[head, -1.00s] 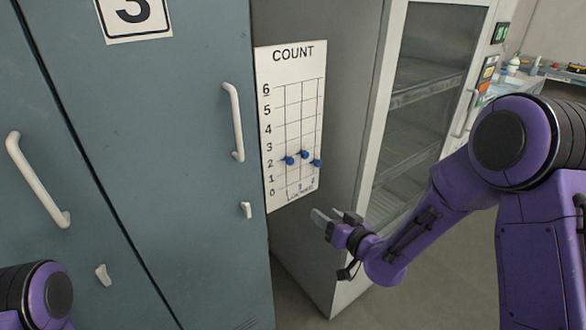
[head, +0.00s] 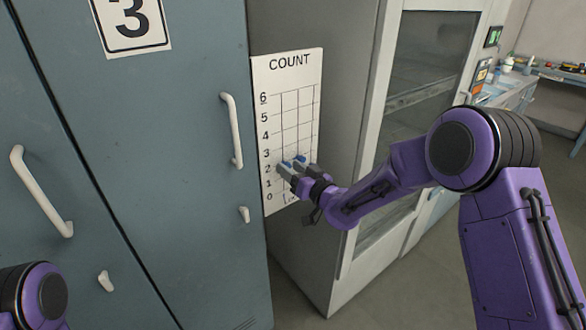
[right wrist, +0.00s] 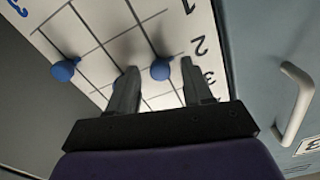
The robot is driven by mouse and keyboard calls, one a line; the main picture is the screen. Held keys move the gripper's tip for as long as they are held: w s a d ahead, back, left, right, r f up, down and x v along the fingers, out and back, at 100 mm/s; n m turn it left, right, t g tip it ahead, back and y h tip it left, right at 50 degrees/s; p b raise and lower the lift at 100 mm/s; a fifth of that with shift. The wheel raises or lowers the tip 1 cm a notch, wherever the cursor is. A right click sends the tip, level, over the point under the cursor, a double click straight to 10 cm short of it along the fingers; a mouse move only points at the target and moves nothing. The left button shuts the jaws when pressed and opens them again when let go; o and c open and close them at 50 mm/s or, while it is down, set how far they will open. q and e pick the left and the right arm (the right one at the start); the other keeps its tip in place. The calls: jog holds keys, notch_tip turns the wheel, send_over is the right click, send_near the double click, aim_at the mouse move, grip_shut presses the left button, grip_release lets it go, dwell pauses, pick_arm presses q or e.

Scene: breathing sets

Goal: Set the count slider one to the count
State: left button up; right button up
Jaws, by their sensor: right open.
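The white count board (head: 311,80) hangs on the grey cabinet side, with a grid numbered 0 to 6. Blue slider knobs sit low on it. The leftmost knob (head: 287,164), near the 2, is partly hidden by my right gripper (head: 290,169). Another blue knob (head: 301,158) shows just past the fingers. In the right wrist view my right gripper (right wrist: 157,85) is open, one finger on each side of a blue knob (right wrist: 160,70); contact cannot be told. A further knob (right wrist: 63,70) is left of the fingers there. My left gripper is out of view.
A blue-grey locker with a white handle (head: 232,130) and a sign reading 3 (head: 130,22) stands left of the board. A glass-fronted cabinet (head: 430,70) stands to the right. A workbench is at the far right.

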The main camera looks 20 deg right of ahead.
grip_shut()
notch_tip(320, 180, down, 5)
jog(key=b, duration=0.4)
grip_release()
jog(key=b+v, duration=0.2)
jog(key=v, duration=0.8)
jog(key=shift+s, duration=0.3)
jog(key=shift+d, duration=0.15)
